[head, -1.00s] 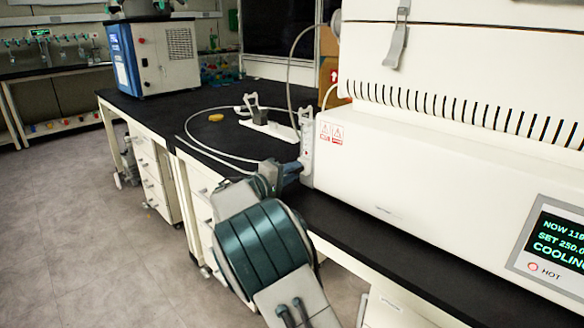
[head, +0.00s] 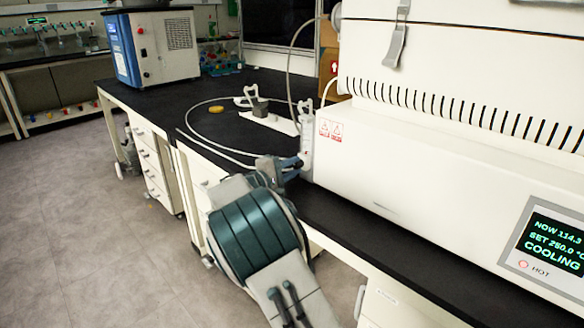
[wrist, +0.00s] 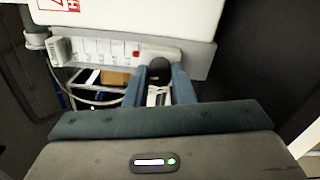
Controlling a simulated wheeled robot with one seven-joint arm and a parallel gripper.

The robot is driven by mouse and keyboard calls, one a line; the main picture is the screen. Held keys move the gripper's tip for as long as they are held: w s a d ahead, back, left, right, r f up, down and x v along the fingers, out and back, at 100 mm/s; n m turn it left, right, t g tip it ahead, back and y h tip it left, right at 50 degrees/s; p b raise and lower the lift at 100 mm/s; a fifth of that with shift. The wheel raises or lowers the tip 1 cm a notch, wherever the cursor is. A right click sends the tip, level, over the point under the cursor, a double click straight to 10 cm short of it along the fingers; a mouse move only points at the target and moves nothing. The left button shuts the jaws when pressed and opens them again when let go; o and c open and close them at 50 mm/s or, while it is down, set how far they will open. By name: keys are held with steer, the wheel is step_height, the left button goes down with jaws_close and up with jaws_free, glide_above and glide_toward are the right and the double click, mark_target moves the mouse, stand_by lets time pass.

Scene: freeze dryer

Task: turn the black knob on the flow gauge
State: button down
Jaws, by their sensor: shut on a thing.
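The flow gauge (head: 306,132) is a slim whitish upright piece at the left end of the large white machine. In the wrist view the gauge (wrist: 100,50) lies across the picture, with scale marks and a small red spot. Its black knob (wrist: 159,68) sits between the tips of my gripper (wrist: 158,82), which is shut on it. In the head view my gripper (head: 297,163) is at the lower end of the gauge, and the knob is hidden there.
The white machine (head: 430,150) with a lit display (head: 553,246) fills the right. A pale hose (head: 205,135) loops over the black bench top (head: 190,95). A yellow object (head: 216,109) and a blue-and-white box (head: 152,48) stand farther back. Open floor lies at left.

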steer(key=c, duration=1.2)
jaws_free()
steer(key=shift+c, duration=0.2)
steer(key=shift+a, duration=0.1)
steer(key=p+v, duration=0.1)
steer(key=v, duration=1.2)
steer(key=shift+s+a, duration=0.2)
steer(key=shift+s, duration=0.1)
